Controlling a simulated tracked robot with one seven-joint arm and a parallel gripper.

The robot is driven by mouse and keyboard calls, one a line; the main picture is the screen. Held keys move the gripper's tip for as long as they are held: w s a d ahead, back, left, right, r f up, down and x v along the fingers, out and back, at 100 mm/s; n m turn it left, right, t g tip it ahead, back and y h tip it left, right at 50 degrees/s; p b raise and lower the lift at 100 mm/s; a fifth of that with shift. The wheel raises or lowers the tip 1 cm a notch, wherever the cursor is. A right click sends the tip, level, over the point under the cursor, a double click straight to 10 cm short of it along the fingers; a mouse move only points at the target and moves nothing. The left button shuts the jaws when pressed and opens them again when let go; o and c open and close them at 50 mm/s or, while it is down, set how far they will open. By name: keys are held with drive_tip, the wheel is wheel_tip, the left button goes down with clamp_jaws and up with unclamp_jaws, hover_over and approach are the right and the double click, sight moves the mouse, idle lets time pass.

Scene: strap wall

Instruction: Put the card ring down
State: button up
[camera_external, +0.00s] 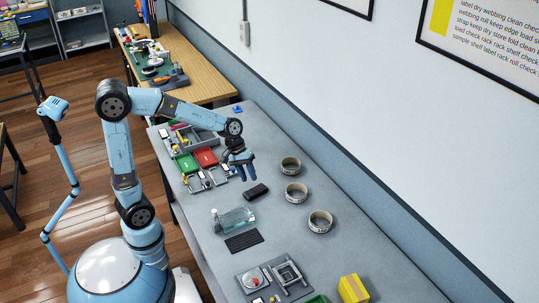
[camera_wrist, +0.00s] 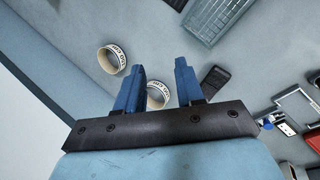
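Three cream card rings with dark lettering stand on the grey table along the wall side in the external view: a far ring (camera_external: 290,172), a middle ring (camera_external: 296,202) and a near ring (camera_external: 320,230). I cannot tell which is the task's ring. My gripper (camera_external: 243,172) hangs above the table, left of the far ring. In the wrist view my gripper (camera_wrist: 156,66) has its two blue fingers apart, with nothing held between them. One ring (camera_wrist: 112,65) shows left of the fingers; another (camera_wrist: 158,103) shows beyond the gap, partly hidden by the left finger and gripper body.
A black block (camera_external: 256,192) lies just below the gripper. A clear box (camera_external: 235,218) and dark ribbed mat (camera_external: 243,241) lie nearer. Trays with red and green pieces (camera_external: 205,158) are at left. A yellow box (camera_external: 353,290) stands near the front. Bare table surrounds the rings.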

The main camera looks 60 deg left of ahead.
drive_tip(key=s+a+r+m+t+y, duration=0.1)
drive_tip(key=s+a+r+m, duration=0.1)
drive_tip(key=s+a, duration=0.2)
drive_tip(key=s+a+r+m+t+y, duration=0.1)
drive_tip(key=s+a+r+m+y, duration=0.1)
drive_tip(key=s, duration=0.9)
drive_tip(key=s+a+r+m+t+y, duration=0.1)
drive_tip(key=s+a+r+m, duration=0.2)
drive_tip(key=s+a, duration=0.4)
drive_tip(key=shift+s+r+m+t+y, duration=0.3)
drive_tip(key=shift+r+m+t, duration=0.1)
drive_tip(key=shift+m, duration=0.2)
drive_tip(key=shift+a, duration=0.1)
drive_tip(key=shift+c, duration=0.4)
